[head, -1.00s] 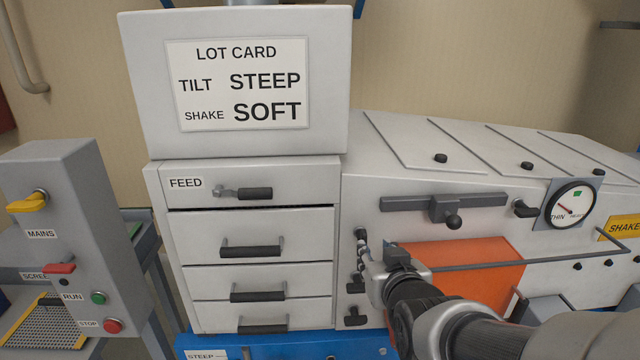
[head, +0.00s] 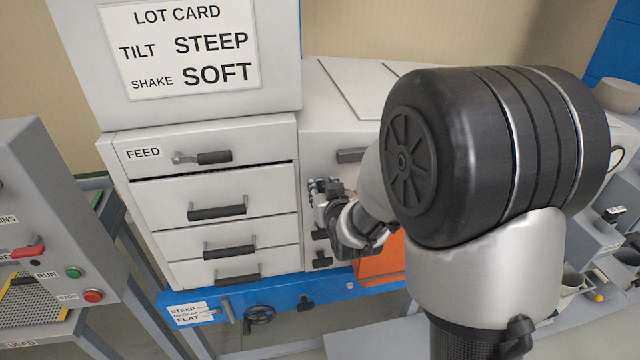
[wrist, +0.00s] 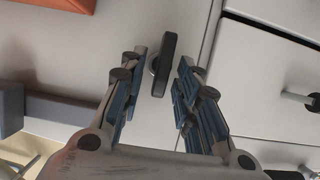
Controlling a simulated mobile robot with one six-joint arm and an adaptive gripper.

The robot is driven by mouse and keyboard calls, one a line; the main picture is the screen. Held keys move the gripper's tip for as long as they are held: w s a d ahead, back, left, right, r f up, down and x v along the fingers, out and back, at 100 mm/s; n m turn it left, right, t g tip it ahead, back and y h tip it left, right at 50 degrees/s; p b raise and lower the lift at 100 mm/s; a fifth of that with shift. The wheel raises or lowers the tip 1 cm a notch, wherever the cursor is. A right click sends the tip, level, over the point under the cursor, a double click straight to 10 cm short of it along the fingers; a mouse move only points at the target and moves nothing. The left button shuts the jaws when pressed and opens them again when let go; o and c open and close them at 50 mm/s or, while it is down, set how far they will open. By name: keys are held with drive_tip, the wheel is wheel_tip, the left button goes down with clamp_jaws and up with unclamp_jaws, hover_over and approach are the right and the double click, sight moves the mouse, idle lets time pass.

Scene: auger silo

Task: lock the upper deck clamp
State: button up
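In the wrist view a black clamp handle (wrist: 165,63) stands out from the white machine side, lying nearly lengthwise between my fingertips. My gripper (wrist: 162,78) is open around it, with a visible gap on each side. In the head view my gripper (head: 326,190) is at the top of the column of clamps beside the drawers, and hides what is behind it. Two other black clamp handles show below it, a middle one (head: 320,234) and a lower one (head: 321,260).
The drawer stack (head: 225,195) with black handles stands just left of my gripper. An orange panel (head: 378,264) is to its lower right. A blue frame (head: 285,300) with a handwheel (head: 260,315) runs below. My arm hides much of the machine's right side. The lot card (head: 180,50) reads STEEP and SOFT.

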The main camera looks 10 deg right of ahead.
drive_tip(key=shift+w+f, duration=0.1)
drive_tip(key=shift+w, duration=0.1)
clamp_jaws()
idle(0.3)
